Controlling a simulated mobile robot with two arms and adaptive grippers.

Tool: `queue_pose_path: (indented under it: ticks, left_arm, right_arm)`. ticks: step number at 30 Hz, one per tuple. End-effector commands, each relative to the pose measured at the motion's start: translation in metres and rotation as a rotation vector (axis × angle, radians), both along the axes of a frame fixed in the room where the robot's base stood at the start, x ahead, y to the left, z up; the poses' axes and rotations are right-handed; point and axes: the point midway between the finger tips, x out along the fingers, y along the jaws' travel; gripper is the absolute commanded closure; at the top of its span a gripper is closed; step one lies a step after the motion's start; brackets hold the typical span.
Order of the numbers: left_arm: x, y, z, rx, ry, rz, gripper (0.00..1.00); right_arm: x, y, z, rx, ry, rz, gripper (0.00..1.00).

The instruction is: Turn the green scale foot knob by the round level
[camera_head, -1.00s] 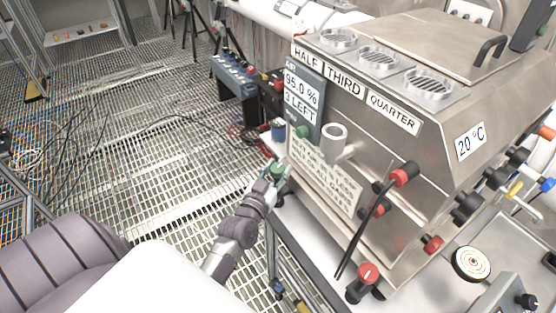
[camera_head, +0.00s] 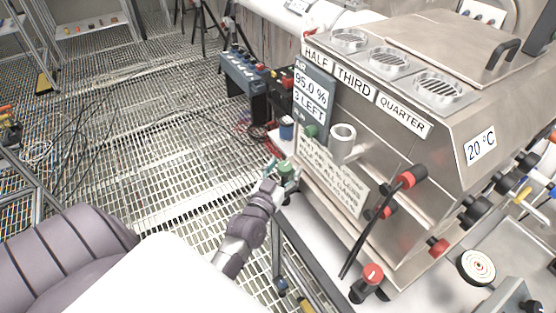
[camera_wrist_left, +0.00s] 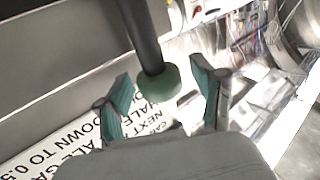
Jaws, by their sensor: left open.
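My left gripper (camera_head: 281,171) is at the near left corner of the steel machine (camera_head: 430,190), beside its lettered plate (camera_head: 333,177). In the left wrist view, its two teal-lined fingers (camera_wrist_left: 163,97) stand apart, one on each side of a green knob (camera_wrist_left: 160,84) on the end of a dark rod. A gap shows on both sides of the knob. In the head view, the green knob (camera_head: 286,166) is small and partly hidden by the fingers. A round white bullseye dial (camera_head: 478,266), which may be the round level, lies at the lower right. My right gripper is not in view.
Another green knob (camera_head: 310,131) sits on the panel below the display. A grey pipe mouth (camera_head: 342,138) and a red-and-black lever (camera_head: 385,215) stick out of the front. A red-topped knob (camera_head: 371,274) stands at the bench edge.

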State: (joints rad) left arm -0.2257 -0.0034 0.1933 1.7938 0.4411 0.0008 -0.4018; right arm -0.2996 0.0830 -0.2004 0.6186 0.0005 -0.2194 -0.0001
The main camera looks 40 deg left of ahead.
Motion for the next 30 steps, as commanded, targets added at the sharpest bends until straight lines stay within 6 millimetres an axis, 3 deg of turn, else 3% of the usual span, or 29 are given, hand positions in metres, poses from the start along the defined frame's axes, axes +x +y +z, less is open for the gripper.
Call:
queue_pose_path:
  ticks: [15,21,30]
  left_arm:
    - [-0.096,-0.018,-0.001,0.0,0.003,0.0,0.32]
    - [-0.112,-0.021,0.0,0.001,-0.001,0.001,0.32]
    - [-0.113,-0.021,0.001,0.0,-0.002,0.001,0.32]
  right_arm:
    - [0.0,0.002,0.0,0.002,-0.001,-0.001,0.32]
    - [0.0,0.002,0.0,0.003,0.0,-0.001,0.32]
    - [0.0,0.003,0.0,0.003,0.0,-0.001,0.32]
